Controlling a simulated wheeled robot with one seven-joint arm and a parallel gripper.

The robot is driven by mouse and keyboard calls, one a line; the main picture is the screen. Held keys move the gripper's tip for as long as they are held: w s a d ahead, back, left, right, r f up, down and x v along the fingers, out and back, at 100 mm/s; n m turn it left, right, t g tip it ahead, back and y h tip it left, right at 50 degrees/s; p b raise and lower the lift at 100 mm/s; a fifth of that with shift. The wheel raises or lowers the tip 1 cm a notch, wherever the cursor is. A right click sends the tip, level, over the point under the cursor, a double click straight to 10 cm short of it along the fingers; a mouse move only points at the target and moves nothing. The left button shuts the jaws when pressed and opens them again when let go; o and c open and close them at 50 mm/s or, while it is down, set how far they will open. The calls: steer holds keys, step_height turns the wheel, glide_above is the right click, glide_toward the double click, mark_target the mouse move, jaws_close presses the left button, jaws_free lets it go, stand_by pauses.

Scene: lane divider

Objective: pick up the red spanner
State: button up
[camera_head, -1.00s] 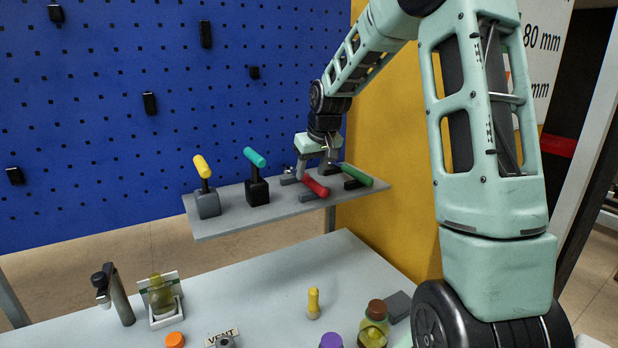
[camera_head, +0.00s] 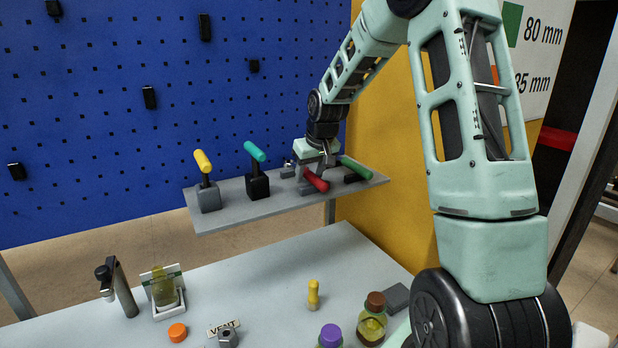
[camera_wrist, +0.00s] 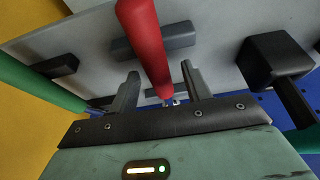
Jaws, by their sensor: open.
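The red spanner (camera_head: 316,180) shows as a red handle lying tilted on the grey shelf (camera_head: 283,201). In the wrist view the red handle (camera_wrist: 146,42) runs from the top edge down between the fingers, above a dark grey block (camera_wrist: 180,38). My gripper (camera_head: 318,174) is at the spanner, with one finger on each side of it. In the wrist view my gripper (camera_wrist: 160,82) is open, with gaps beside the handle. The spanner's far end is hard to make out.
A green handle (camera_head: 354,168) lies close to the right of my gripper. Teal (camera_head: 254,151) and yellow (camera_head: 203,161) handles stand in blocks to the left. The blue pegboard (camera_head: 110,110) is behind, the yellow panel (camera_head: 385,180) at right. Bottles stand on the lower table (camera_head: 260,275).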

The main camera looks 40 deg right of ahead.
jaws_close()
steer(key=shift+r, duration=0.1)
